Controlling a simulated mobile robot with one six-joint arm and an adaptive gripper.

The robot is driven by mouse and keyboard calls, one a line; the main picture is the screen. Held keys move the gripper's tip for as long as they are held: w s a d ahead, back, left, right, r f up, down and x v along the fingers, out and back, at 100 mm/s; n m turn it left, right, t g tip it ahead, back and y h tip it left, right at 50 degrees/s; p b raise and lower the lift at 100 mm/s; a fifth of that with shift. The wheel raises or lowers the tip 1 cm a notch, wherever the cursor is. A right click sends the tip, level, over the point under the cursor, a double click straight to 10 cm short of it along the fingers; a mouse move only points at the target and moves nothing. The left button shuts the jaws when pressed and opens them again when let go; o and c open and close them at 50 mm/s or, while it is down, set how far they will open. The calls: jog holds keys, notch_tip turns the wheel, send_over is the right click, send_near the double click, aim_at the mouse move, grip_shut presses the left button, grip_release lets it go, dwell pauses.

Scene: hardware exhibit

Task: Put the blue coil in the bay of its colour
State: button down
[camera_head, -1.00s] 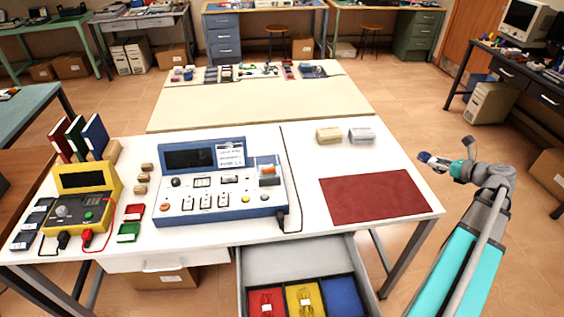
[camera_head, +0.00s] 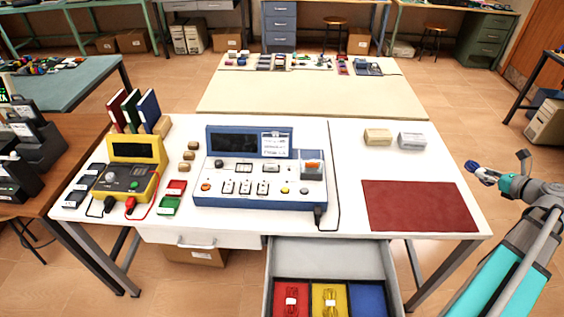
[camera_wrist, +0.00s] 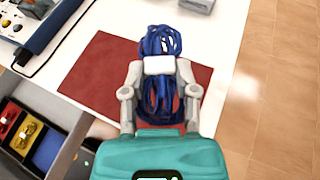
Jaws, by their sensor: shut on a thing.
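The blue coil (camera_wrist: 161,92) is a bundle of blue cable with a white band around its middle. My gripper (camera_wrist: 160,97) is shut on it in the wrist view. In the head view my gripper (camera_head: 487,175) holds the coil (camera_head: 472,167) in the air at the right edge of the table, beside the red mat (camera_head: 420,206). The open drawer below the table has a red bay (camera_head: 278,297) and a yellow bay (camera_head: 342,291), each with a coil of its own colour. The blue bay (camera_head: 367,298) at the right shows no coil.
A blue-framed console (camera_head: 260,172) stands on the white table (camera_head: 345,170), left of the drawer's middle. A yellow meter (camera_head: 130,170) is farther left. A beige block (camera_head: 377,137) and a grey block (camera_head: 411,141) sit behind the mat. The mat is bare.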

jog(key=w+a+f+n+g+y+b, duration=0.2)
jog(key=w+a+f+n+y+b, duration=0.15)
jog(key=w+a, duration=0.85)
jog(key=n+g+y+b, duration=0.5)
jog(key=n+g+b, duration=0.2)
jog(key=n+g, duration=0.25)
send_over(295, 144)
jog(key=s, duration=0.2)
notch_tip(295, 144, down, 7)
jog(key=shift+s+a+r+g, duration=0.1)
jog(key=shift+s+r+g, duration=0.05)
jog(key=shift+s+g, duration=0.1)
notch_tip(295, 144, down, 6)
jog(key=b, duration=0.6)
jog(key=shift+f, duration=0.2)
jog(key=shift+f+b, duration=1.85)
